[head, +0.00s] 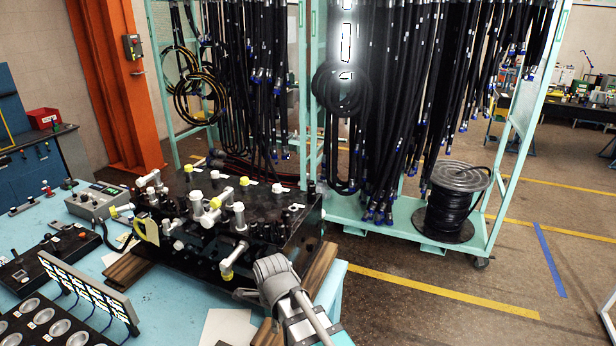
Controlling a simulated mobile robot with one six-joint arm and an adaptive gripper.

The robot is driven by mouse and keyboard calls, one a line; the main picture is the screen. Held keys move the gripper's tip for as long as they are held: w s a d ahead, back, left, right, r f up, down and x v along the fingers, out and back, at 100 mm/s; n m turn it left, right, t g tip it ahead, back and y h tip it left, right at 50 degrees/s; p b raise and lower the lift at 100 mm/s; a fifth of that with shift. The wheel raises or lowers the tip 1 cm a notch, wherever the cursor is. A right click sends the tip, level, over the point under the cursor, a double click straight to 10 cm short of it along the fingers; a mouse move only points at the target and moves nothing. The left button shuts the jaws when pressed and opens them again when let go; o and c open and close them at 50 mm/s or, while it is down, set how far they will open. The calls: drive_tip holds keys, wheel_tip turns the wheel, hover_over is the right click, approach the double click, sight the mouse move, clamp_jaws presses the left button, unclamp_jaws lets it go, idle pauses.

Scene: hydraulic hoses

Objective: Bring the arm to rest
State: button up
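My arm comes in from the bottom of the head view, grey and silver, and ends at the front right corner of a black manifold block. My gripper (248,294) shows only as a small grey part beside the rounded wrist; its fingers are too small and too hidden to tell whether they are open or shut. No held thing can be made out. The manifold block (290,232) stands on wooden beams and carries several white and yellow capped fittings (240,215).
The light blue table (170,303) also holds a control box (97,201) and a tray of round cups (48,328). Behind stands a green rack (513,140) with black hoses (390,110) and a hose spool (455,200). The floor at the right is mostly clear.

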drive_tip(key=d+f+n+b, duration=0.3)
drive_tip(key=d+n, duration=0.6)
drive_tip(key=d, duration=0.3)
drive_tip(key=d+f+n+b, duration=0.4)
drive_tip(key=d+n, duration=0.6)
drive_tip(key=d, duration=0.3)
drive_tip(key=shift+w+d+f, duration=0.15)
